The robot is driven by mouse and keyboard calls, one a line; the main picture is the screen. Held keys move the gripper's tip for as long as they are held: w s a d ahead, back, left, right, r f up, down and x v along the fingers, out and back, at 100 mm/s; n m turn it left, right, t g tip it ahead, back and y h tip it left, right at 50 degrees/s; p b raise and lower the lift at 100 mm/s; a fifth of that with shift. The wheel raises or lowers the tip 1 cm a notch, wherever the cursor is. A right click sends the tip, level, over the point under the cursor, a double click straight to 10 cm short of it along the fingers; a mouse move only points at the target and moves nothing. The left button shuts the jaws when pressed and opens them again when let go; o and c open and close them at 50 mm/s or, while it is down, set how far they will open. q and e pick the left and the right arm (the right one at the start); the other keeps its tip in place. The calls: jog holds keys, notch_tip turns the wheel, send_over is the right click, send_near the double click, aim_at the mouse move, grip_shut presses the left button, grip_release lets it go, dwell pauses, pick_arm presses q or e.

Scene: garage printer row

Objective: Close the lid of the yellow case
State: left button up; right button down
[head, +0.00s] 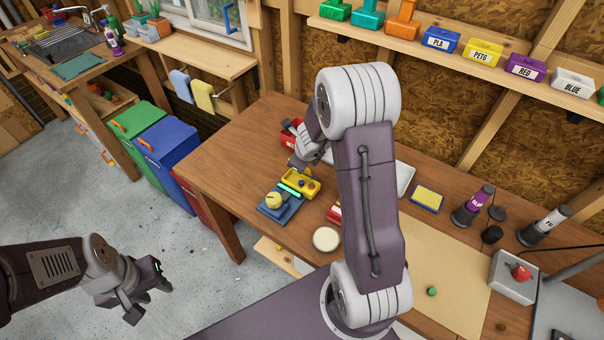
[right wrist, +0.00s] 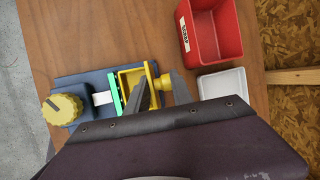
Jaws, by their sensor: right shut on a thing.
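The yellow case (head: 300,191) sits on the brown workbench, with a green strip along its near side. Its box also shows in the right wrist view (right wrist: 127,76). A raised yellow part with a round knob (right wrist: 166,84), seemingly the lid, stands at the box's far edge. My right gripper (head: 300,160) is over this edge. In the right wrist view its fingers (right wrist: 162,92) lie either side of the raised part and are shut on it. The gripper partly hides the lid, so its exact angle is unclear. My left gripper (head: 150,289) is open and empty above the floor.
A blue block with a yellow dial (head: 274,200) adjoins the case. A red bin (right wrist: 212,35) and a white tray (right wrist: 223,88) stand close beyond the gripper. A round white lid-like disc (head: 326,239) lies nearer. The bench's left end is clear.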

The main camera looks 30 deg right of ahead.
jog(key=shift+s+a+f+t+h+b, duration=0.15)
jog(key=shift+h+b, duration=0.1)
jog(key=shift+b, duration=0.35)
jog(key=shift+w+a+t+h+b, duration=0.15)
jog(key=shift+h+b, duration=0.1)
jog(key=shift+b, duration=0.35)
pick_arm(q)
notch_tip(320, 180, down, 4)
jog(key=shift+f+b, duration=0.15)
jog(key=shift+b, duration=0.15)
pick_arm(e)
jog(key=shift+s+r, duration=0.15)
jog(key=shift+r, duration=0.05)
jog(key=shift+d, duration=0.1)
jog(key=c, duration=1.2)
grip_release()
pick_arm(q)
jog(key=shift+d, duration=0.15)
notch_tip(320, 180, up, 5)
jog(key=p, duration=0.5)
jog(key=shift+r, duration=0.2)
pick_arm(e)
jog(key=v, duration=0.9)
pick_arm(q)
jog(key=shift+w, duration=0.1)
pick_arm(e)
jog(key=shift+f, duration=0.1)
jog(key=shift+c, duration=0.2)
